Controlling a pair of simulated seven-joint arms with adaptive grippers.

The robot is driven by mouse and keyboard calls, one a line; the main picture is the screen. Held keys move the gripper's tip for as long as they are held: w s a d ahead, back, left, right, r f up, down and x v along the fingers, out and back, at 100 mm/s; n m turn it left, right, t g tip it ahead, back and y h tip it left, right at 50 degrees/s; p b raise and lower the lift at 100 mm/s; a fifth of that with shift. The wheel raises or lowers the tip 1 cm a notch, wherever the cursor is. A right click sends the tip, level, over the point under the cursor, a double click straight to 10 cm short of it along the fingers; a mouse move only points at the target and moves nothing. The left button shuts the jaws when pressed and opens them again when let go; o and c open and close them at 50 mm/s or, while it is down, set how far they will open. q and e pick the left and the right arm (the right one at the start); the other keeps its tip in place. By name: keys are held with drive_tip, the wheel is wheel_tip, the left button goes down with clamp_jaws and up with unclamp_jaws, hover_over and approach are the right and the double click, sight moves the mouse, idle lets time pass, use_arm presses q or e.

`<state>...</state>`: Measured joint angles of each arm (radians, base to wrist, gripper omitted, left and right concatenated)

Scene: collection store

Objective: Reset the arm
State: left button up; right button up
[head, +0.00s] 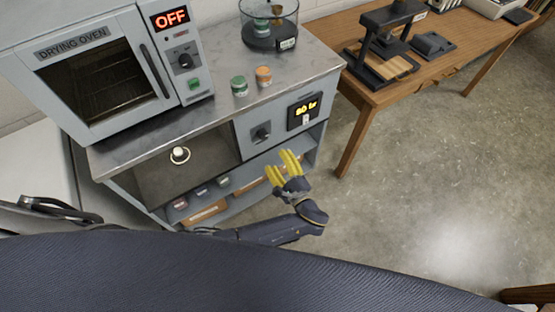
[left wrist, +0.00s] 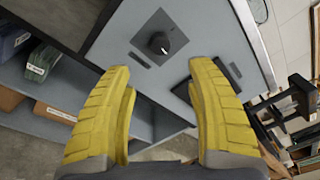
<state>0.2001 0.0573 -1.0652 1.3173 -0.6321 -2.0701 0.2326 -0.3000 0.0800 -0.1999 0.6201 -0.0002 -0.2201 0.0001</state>
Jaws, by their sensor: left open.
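My left gripper (head: 286,166) is dark with yellow fingers and reaches in front of the grey cabinet. In the left wrist view its two yellow fingers (left wrist: 160,115) stand wide apart with nothing between them. A black knob (left wrist: 158,43) on the cabinet's grey panel shows beyond the fingertips, apart from them. The same knob shows in the head view (head: 261,132), up and left of the gripper. My right gripper is in neither view.
A drying oven (head: 105,75) reading OFF stands on the cabinet top (head: 222,98), beside a green jar (head: 239,86), an orange jar (head: 264,76) and a glass vessel (head: 270,30). A wooden table (head: 440,60) holds a black press (head: 385,45). The floor (head: 420,190) at right is clear.

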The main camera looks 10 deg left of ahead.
use_arm(q)
wheel_tip(320, 180, down, 16)
drive_tip(key=w+d+g+h, duration=0.2)
drive_tip(key=g+h, duration=0.2)
drive_tip(key=h, duration=0.2)
drive_tip(key=s+a+f+n+g+h, duration=0.35)
drive_tip(key=s+f, duration=0.45)
drive_tip(key=f, duration=0.3)
drive_tip(key=s+a+f+n+g+h, duration=0.2)
drive_tip(key=s+f+n, duration=0.2)
drive_tip(key=s+f, duration=0.6)
drive_tip(key=s+a+f+n+g, duration=0.1)
drive_tip(key=s+a+f+n, duration=0.1)
drive_tip(key=s, duration=0.8)
drive_tip(key=s+a+f+n+g, duration=0.1)
drive_tip(key=s+a+f, duration=0.3)
drive_tip(key=s, duration=0.6)
drive_tip(key=s+a+f+n+g, duration=0.1)
drive_tip(key=s+a+f+n, duration=0.2)
drive_tip(key=s+a, duration=0.3)
drive_tip(key=s, duration=0.4)
drive_tip(key=shift+n, duration=0.35)
